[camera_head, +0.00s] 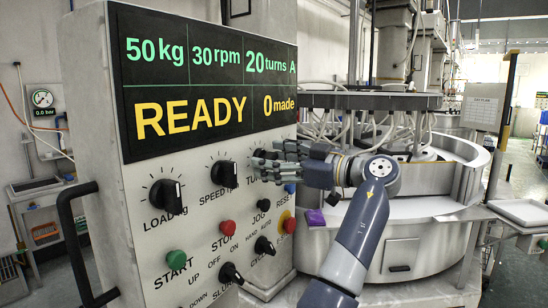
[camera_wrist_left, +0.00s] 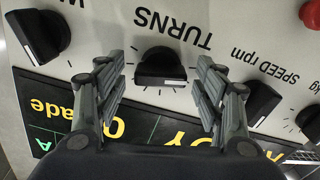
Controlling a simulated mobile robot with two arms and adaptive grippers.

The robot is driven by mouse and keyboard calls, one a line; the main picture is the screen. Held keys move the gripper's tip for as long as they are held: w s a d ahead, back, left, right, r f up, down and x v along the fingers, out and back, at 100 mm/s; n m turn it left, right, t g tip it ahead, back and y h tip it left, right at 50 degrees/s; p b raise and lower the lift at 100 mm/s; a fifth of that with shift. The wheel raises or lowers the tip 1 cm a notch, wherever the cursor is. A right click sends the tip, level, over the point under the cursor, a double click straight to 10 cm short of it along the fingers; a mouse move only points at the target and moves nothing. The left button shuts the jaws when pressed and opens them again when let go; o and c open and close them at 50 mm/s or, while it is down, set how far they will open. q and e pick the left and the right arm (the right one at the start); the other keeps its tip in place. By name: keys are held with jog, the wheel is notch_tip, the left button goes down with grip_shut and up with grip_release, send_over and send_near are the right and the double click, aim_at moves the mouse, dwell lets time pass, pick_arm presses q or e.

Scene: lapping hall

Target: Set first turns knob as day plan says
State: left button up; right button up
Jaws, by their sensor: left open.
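My left gripper (camera_head: 266,166) is at the TURNS knob on the white control panel (camera_head: 150,245). In the left wrist view, upside down, my open left gripper (camera_wrist_left: 160,72) has one finger on each side of the black TURNS knob (camera_wrist_left: 160,66), with gaps visible on both sides. In the head view my fingers hide this knob and part of its label. The display (camera_head: 212,85) reads 50 kg, 30 rpm, 20 turns A, READY, 0 made. A paper sheet (camera_head: 482,112) hangs at the right; its writing is too small to read. My right gripper is not in view.
The SPEED knob (camera_head: 223,173) and LOADING knob (camera_head: 166,195) are left of the gripper. A red stop button (camera_head: 227,228), green start button (camera_head: 176,257) and another red button (camera_head: 290,225) lie below. A black handle (camera_head: 78,245) sticks out left. The round lapping machine (camera_head: 430,215) stands behind.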

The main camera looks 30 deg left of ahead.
pick_arm(q)
jog(key=c, duration=1.1)
jog(key=shift+o, duration=0.2)
jog(key=shift+r+m, duration=0.15)
jog(key=shift+m, duration=2.65)
jog(key=o, duration=1.1)
jog(key=shift+c, duration=0.2)
jog(key=shift+d, duration=0.15)
